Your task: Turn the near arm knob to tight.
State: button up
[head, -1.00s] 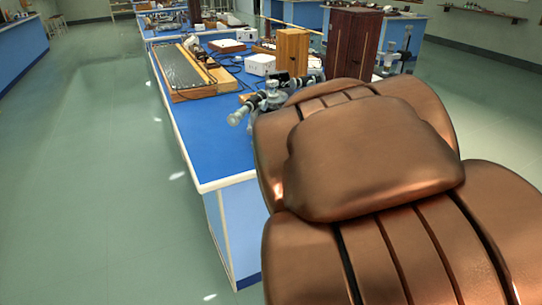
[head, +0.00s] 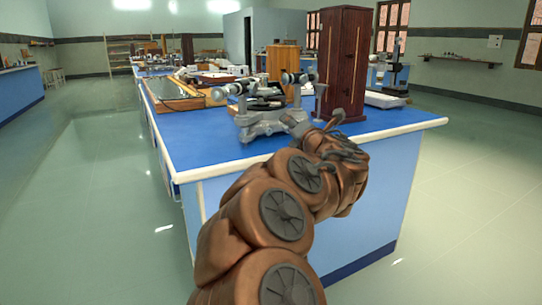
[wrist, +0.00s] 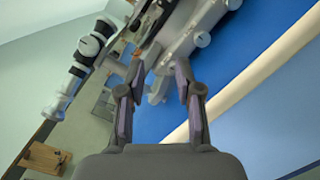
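A grey spectrometer (head: 270,122) with black-and-silver tubes stands at the near end of the blue bench. My gripper (head: 338,128) is at its right side, over the bench's front edge, small and partly hidden by my own arm in the head view. In the wrist view my gripper (wrist: 158,78) has its two fingers spread apart. The spectrometer's grey arms and base (wrist: 185,30) lie just beyond them, with small round knobs (wrist: 202,39) along them. A small grey part shows between the fingertips; I cannot tell whether they touch it. I cannot tell which knob is the near arm knob.
A tall dark wooden cabinet (head: 343,62) stands behind the spectrometer on the right, with a lighter wooden box (head: 283,66) beside it. A long wooden-framed board (head: 172,94) lies at the left. The bench's white front edge (head: 400,130) is clear at the right.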

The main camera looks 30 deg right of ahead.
jog(key=n+y+b, duration=0.1)
jog(key=n+y, duration=0.1)
send_near(269, 133)
jog(key=shift+n, duration=0.4)
jog(key=shift+w+d+r+b, duration=0.15)
jog(key=shift+w+b, duration=0.3)
jog(key=shift+w, duration=1)
jog(key=shift+w+d+f+b, duration=0.15)
jog(key=shift+w+b, duration=0.35)
jog(key=shift+w, duration=0.95)
jog(key=shift+w+d+r+b, duration=0.15)
jog(key=shift+w+b, duration=0.3)
jog(key=shift+w, duration=1.05)
grip_shut()
